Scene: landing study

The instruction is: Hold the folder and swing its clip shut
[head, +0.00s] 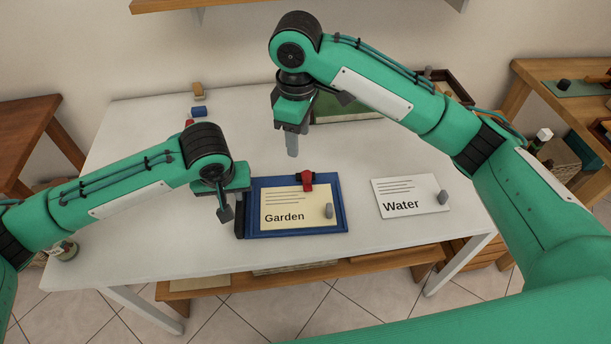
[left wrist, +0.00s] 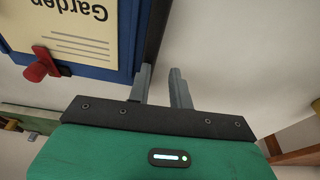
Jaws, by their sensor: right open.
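The blue folder (head: 342,225) lies on the white table with a cream "Garden" sheet (head: 285,203) on it. Its red clip (head: 307,181) sticks up at the far edge. Folder (left wrist: 110,65) and clip (left wrist: 40,66) also show in the left wrist view. My left gripper (head: 224,212) is at the folder's left side; in the left wrist view its fingers (left wrist: 163,78) are apart, near the dark spine (left wrist: 156,40). I cannot tell whether they touch it. My right gripper (head: 292,145) is open and empty, above the table beyond the clip.
A grey piece (head: 329,211) rests on the sheet. A white "Water" card (head: 405,190) with another grey piece (head: 442,198) lies to the right. Small blocks (head: 199,111) and a green board (head: 345,107) are at the back.

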